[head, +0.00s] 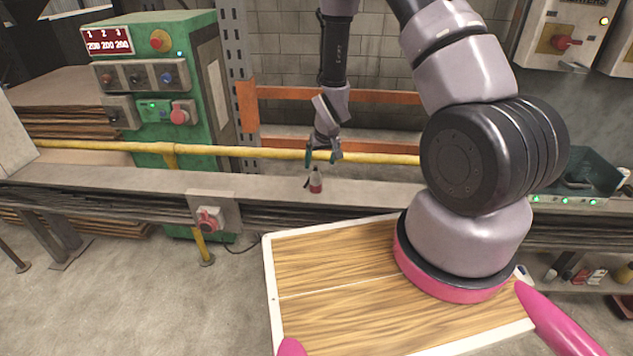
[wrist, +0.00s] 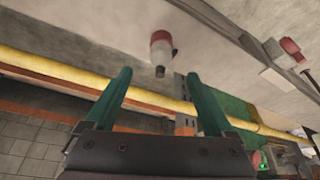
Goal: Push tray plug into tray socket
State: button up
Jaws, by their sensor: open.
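The tray plug (head: 315,182), small with a red body and a pale grey top, stands on the grey metal tray ledge. In the wrist view the plug (wrist: 161,47) lies just beyond my fingertips, roughly between their lines. My gripper (head: 322,157) has two green fingers; it is open and empty, pointing down just above the plug and apart from it. The fingers also show spread in the wrist view (wrist: 160,80). The likely tray socket (head: 208,217) is a grey box with a red round part on the ledge's front face, left of the plug. It also shows in the wrist view (wrist: 290,47).
A yellow pipe (head: 240,151) runs along the back of the ledge (head: 130,170), close behind my gripper. A green control cabinet (head: 165,80) stands behind at left. Orange rails (head: 380,97) lie farther back. A green bin (head: 590,172) sits at right. The ledge between plug and socket looks clear.

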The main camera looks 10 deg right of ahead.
aim_at(317, 173)
jog(key=shift+x, duration=2.75)
jog(key=shift+f, duration=0.1)
jog(key=x, duration=0.5)
jog(key=shift+w, duration=0.1)
jog(key=c, duration=1.3)
